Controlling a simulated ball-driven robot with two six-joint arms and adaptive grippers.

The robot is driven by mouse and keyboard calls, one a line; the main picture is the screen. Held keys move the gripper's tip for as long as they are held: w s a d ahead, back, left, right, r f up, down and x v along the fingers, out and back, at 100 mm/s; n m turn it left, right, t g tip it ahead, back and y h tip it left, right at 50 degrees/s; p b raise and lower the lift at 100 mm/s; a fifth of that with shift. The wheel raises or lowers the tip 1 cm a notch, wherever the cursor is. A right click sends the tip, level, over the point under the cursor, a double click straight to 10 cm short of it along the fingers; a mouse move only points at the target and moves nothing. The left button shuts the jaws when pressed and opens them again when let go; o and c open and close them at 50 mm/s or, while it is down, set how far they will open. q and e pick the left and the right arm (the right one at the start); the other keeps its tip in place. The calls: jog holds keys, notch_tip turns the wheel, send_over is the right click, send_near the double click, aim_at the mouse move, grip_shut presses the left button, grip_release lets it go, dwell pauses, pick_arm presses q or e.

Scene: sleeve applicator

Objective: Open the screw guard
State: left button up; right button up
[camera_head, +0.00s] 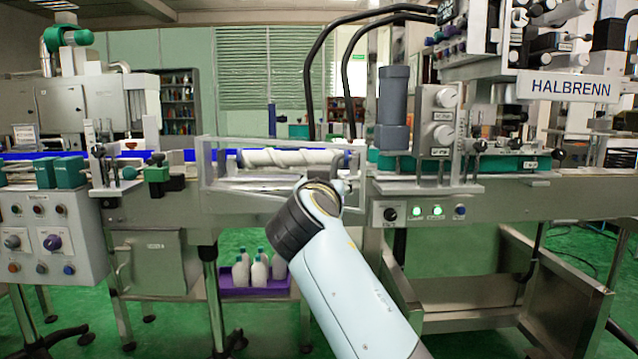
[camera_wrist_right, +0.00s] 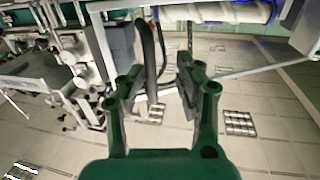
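The screw guard (camera_head: 207,172) is a clear box with a pale frame around the white feed screw (camera_head: 290,158) on the conveyor. It appears closed, though my right arm covers its lower right corner. In the right wrist view, the screw (camera_wrist_right: 222,12) crosses the top and a thin pale guard rail (camera_wrist_right: 262,70) runs below it. My right gripper (camera_wrist_right: 158,85) has its green fingers apart, with the guard's edge close by. A dark curved bar shows at the left finger; I cannot tell whether it touches. In the head view the right fingers are hidden behind my wrist. My left gripper is not in view.
A grey cylinder column (camera_head: 393,110) stands right of the guard. A control panel (camera_head: 52,238) stands at left, and a small lit panel (camera_head: 426,211) sits below the conveyor at right. White bottles (camera_head: 259,270) stand in a purple crate underneath.

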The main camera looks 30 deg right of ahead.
jog(key=shift+s+a+r, duration=0.15)
jog(key=shift+s+r, duration=0.3)
jog(key=shift+s, duration=0.3)
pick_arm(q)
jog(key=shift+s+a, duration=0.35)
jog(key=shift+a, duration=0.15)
pick_arm(e)
notch_tip(320, 180, up, 10)
jog(key=shift+w+d+f, duration=0.15)
jog(key=shift+d, duration=0.05)
